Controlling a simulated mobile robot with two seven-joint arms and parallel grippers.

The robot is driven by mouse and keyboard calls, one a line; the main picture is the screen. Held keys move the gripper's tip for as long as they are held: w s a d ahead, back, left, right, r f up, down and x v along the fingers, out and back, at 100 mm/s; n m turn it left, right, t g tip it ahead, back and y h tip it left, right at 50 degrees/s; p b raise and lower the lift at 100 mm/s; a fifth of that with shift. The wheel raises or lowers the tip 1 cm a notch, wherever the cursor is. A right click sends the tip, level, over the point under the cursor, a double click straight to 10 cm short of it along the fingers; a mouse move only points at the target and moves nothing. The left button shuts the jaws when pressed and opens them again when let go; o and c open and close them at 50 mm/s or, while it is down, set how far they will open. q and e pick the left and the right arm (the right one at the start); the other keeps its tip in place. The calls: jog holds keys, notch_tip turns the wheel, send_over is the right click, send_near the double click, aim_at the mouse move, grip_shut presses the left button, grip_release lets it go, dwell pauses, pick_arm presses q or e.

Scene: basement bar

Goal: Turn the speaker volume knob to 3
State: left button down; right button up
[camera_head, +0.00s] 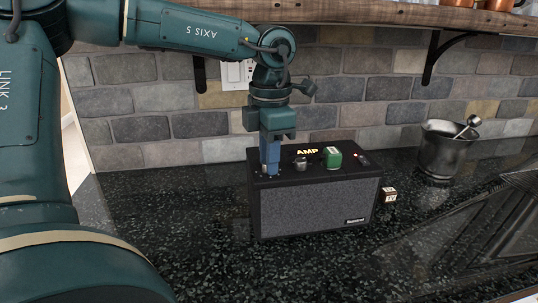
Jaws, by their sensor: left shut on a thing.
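The speaker (315,207) is a black amp with a grey mesh front and a lit "AMP" label, upright on the dark counter. My left gripper (270,173) points straight down at the left end of its top panel. Its blue fingers are shut on a knob there, which they hide almost fully; I take it to be the volume knob. I cannot read its setting. A small dark knob (300,163) stands to the right of the fingers, apart from them. My right gripper is out of view.
A green block-like thing (332,157) sits on the speaker top, and a small box (389,195) stands at its right. A metal bucket with a scoop (443,152) is farther right. A brick wall (370,114) and wooden shelf (400,14) lie behind. The counter front (330,270) is clear.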

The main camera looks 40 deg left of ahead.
pick_arm(q)
jog(key=c, duration=1.2)
grip_release()
jog(key=shift+c, duration=0.2)
jog(key=shift+r, duration=0.1)
notch_tip(320, 180, up, 13)
jog(key=shift+s+d+p, duration=0.15)
jog(key=shift+d+p, duration=0.1)
jog(key=shift+p, duration=0.2)
